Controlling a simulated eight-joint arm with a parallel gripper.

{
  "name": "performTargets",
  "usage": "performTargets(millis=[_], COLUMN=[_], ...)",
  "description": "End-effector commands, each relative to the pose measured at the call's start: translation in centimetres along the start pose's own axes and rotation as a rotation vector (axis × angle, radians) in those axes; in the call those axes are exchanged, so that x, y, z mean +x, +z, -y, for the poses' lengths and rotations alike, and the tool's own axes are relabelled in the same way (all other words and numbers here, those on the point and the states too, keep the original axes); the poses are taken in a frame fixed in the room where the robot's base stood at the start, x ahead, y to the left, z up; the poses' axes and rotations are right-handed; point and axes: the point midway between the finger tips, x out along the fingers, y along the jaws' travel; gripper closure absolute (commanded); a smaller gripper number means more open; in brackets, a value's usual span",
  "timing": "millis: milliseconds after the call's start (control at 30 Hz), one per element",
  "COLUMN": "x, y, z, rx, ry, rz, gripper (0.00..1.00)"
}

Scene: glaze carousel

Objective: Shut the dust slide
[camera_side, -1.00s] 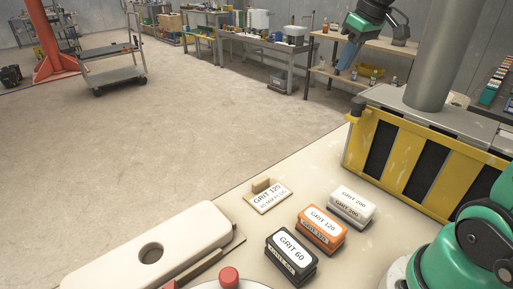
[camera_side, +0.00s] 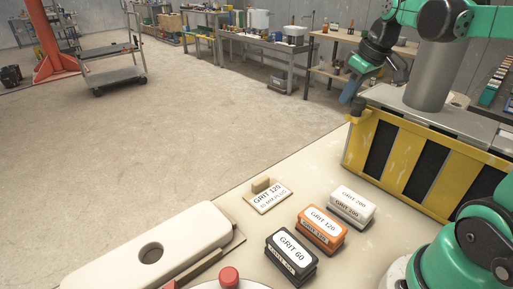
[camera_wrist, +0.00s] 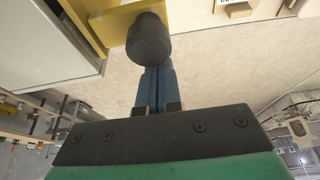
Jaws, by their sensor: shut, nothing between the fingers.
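A yellow panel with dark upright bands (camera_side: 425,165) fronts the metal housing on the right in the side view; I take it to be the dust slide. A dark round knob (camera_side: 357,105) sits at its far left end. In the wrist view the knob (camera_wrist: 150,42) juts from a yellow part (camera_wrist: 110,22). My gripper (camera_side: 345,100) is shut and empty, its blue fingers pointing down just left of the knob. In the wrist view the fingers (camera_wrist: 156,70) end close by the knob, which hides part of them. I cannot tell whether they touch it.
Sanding blocks in black (camera_side: 291,257), orange (camera_side: 321,230) and white (camera_side: 351,206) stand on the cream bench (camera_side: 300,190), near a label card (camera_side: 268,200). A grey post (camera_side: 430,75) rises behind the panel.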

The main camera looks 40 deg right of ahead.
Motion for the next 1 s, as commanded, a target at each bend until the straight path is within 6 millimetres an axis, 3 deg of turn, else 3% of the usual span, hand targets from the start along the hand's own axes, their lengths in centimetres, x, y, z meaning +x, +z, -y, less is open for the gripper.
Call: performTargets(millis=[167, 500, 1000], x=[-0.2, -1.6, -1.7], y=[0.4, 4.6, 4.9], z=[0.0, 0.0, -0.1], rx=[0.001, 0.001, 0.002], ry=[0.0, 0.0, 0.001], rz=[0.0, 0.001, 0.007], gripper=[1.0, 1.0, 1.0])
